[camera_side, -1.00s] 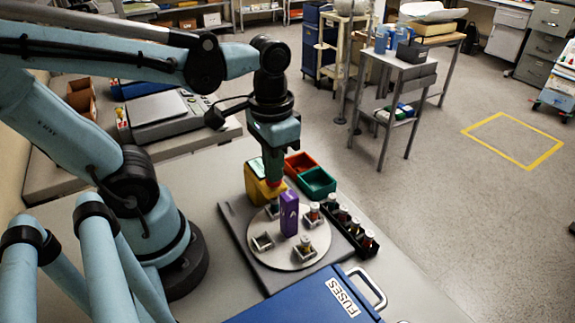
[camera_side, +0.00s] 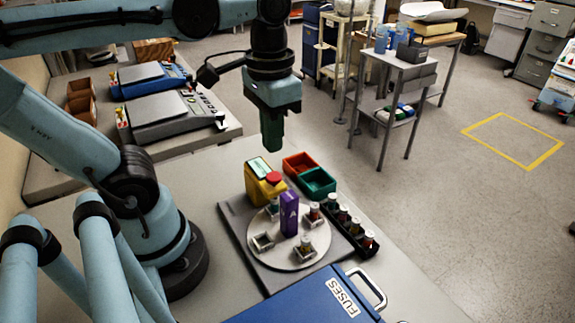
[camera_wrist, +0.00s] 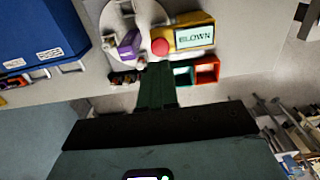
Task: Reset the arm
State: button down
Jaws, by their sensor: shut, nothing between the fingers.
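My gripper (camera_side: 272,135) is shut and empty, held upright in the air above the yellow box. In the wrist view my gripper (camera_wrist: 158,75) points toward the work area. The yellow box (camera_side: 258,188) has a red button (camera_side: 273,178) and a small screen; in the wrist view the screen (camera_wrist: 194,36) reads "BLOWN". A round grey turntable (camera_side: 282,255) in front of it carries a purple block (camera_side: 289,213) and small holders, some with vials. My fingers are clear of all these things.
Red (camera_side: 299,163) and green (camera_side: 317,183) bins sit behind the turntable. A black rack (camera_side: 350,225) of several vials runs along its right. A blue case (camera_side: 300,303) marked "FUSES" is at the front. Two devices (camera_side: 165,118) stand on the left table.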

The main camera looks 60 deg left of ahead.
jog(key=shift+r, duration=0.25)
jog(key=w+a+f+t, duration=0.1)
jog(key=w+f+t, duration=0.4)
jog(key=w+t, duration=0.1)
jog(key=shift+w+t, duration=0.25)
jog(key=shift+t, duration=0.35)
jog(key=shift+f, duration=0.1)
dwell(0.4)
